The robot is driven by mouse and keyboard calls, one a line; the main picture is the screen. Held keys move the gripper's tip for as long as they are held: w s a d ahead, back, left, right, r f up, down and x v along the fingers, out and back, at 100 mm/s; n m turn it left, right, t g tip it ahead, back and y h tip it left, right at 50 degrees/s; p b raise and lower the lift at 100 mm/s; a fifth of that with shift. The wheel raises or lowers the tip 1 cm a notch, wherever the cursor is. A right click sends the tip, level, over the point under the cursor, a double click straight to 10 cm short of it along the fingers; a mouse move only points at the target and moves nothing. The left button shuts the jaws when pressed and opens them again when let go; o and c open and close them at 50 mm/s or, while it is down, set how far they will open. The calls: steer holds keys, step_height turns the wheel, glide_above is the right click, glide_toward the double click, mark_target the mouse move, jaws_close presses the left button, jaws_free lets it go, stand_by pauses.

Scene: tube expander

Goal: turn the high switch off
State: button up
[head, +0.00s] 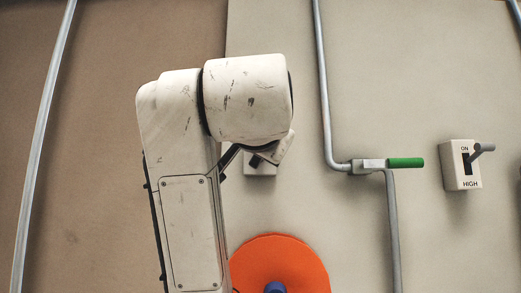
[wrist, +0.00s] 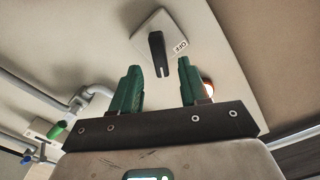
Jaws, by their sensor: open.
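The high switch (head: 462,165) is a white wall box at the right of the head view, marked ON above and HIGH below. Its grey lever (head: 483,148) sticks out to the right from the upper part of the slot. My gripper (wrist: 160,70) is open, with two green fingers apart, and well left of the high switch. It faces a different white switch box (wrist: 167,24) with a dark lever (wrist: 157,52) and an OFF label. That lever shows between the fingertips, not gripped; its depth is hard to tell. My arm partly hides this box (head: 258,168) in the head view.
A pipe with a green-handled valve (head: 404,163) stands between my arm and the high switch. The valve's green handle also shows in the wrist view (wrist: 57,132). An orange wheel (head: 279,266) is below my gripper. The wall around the high switch is clear.

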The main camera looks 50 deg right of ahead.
mark_target(260, 162)
steer(key=p+x, duration=0.1)
steer(key=x, duration=0.5)
steer(key=shift+d, duration=0.1)
jaws_close()
stand_by(0.3)
